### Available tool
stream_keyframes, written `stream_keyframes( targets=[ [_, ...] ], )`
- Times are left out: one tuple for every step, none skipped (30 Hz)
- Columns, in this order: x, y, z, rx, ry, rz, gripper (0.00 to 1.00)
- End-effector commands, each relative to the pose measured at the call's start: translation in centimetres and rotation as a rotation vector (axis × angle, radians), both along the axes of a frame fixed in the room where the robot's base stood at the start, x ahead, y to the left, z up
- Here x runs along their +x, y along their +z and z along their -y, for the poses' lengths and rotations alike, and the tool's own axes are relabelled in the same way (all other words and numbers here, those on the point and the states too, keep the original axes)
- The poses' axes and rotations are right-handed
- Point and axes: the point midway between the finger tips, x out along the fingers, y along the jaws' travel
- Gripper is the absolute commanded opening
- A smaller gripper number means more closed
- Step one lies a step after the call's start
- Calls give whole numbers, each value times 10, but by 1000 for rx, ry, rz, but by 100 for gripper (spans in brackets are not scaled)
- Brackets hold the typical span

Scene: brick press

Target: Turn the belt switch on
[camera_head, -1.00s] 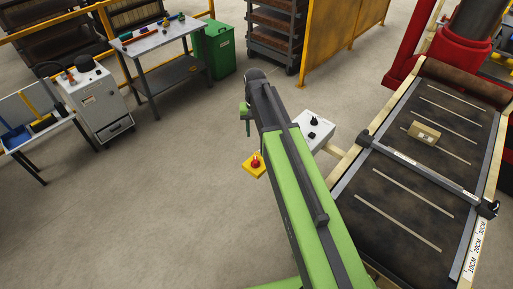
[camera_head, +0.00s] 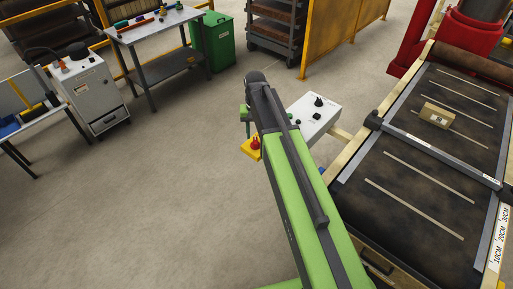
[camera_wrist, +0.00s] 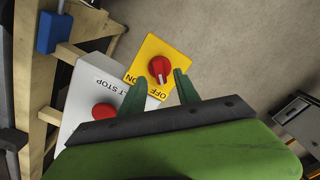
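The belt switch is a red knob (camera_wrist: 160,68) with a white mark on a yellow plate (camera_wrist: 151,50) labelled ON and OFF. The white mark points toward the OFF label. In the head view the yellow plate (camera_head: 247,149) and the knob (camera_head: 256,141) show beside my arm, partly hidden by it. My gripper (camera_wrist: 159,87) is open, with its two green fingers apart and nothing between them. In the wrist view the knob lies just beyond the fingertips, apart from them as far as I can tell. In the head view the gripper (camera_head: 247,118) is mostly hidden behind my arm.
A white control box (camera_head: 314,114) with a red stop button (camera_wrist: 104,112) adjoins the yellow plate. The conveyor belt (camera_head: 400,160) with a brick (camera_head: 437,116) lies to the right. A workbench (camera_head: 155,28) and green bin (camera_head: 216,42) stand behind.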

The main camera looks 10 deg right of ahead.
Motion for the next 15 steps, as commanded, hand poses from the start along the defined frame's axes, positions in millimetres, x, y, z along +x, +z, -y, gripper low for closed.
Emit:
stream_keyframes(
  targets=[
    [0, -21, 0, 0, 0, 0, 38],
    [0, -25, 0, 0, 0, 0, 38],
    [0, -30, 0, 0, 0, 0, 38],
    [0, -33, 0, 0, 0, 0, 38],
    [0, -35, 0, 0, 0, 0, 38],
    [0, -37, 0, 0, 0, 0, 38],
    [0, -37, 0, 0, 0, 0, 38],
    [0, -37, 0, 0, 0, 0, 38],
    [0, -37, 0, 0, 0, 0, 38],
    [0, -36, 0, 0, 0, 0, 38],
    [0, -36, 0, 0, 0, 0, 38],
    [0, -35, 0, 0, 0, 0, 38],
    [0, -35, 0, 0, 0, 0, 38],
    [0, -35, 0, 0, 0, 0, 38],
    [0, -35, 0, 0, 1, 0, 36]
  ],
)
